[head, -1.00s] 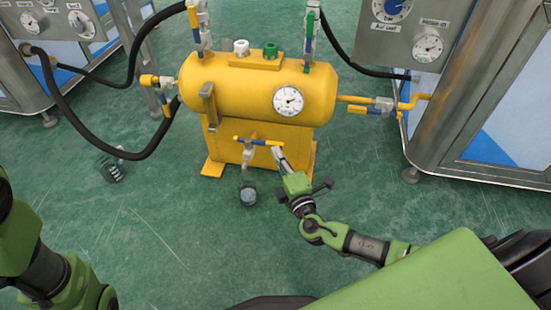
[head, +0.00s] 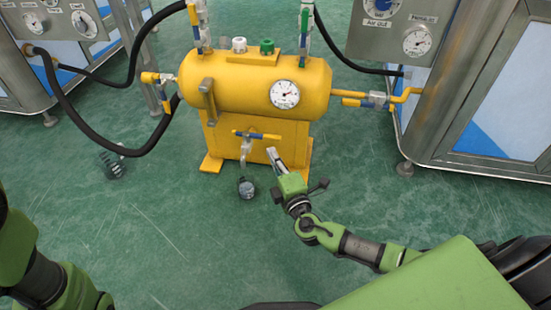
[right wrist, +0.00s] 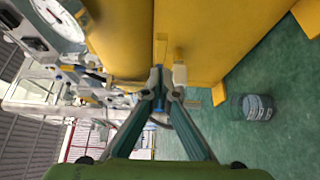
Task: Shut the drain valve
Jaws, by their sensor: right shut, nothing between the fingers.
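The drain valve (head: 245,145) hangs at the lower front of the yellow tank (head: 225,90). Its lever (head: 258,135), blue and yellow, lies roughly level, crosswise to the downward outlet. My right gripper (head: 271,152) is shut and empty, its tips just below the lever's right half; a small gap shows. In the right wrist view the closed fingers (right wrist: 159,75) meet in front of the yellow stand, and a blue piece (right wrist: 161,105) shows between them; I cannot tell whether they touch it. My left gripper is out of view; only part of that arm shows.
A small clear jar (head: 247,188) stands on the floor below the outlet. A dark object (head: 112,163) lies farther left. Black hoses (head: 70,110) and metal cabinets (head: 430,110) flank the tank.

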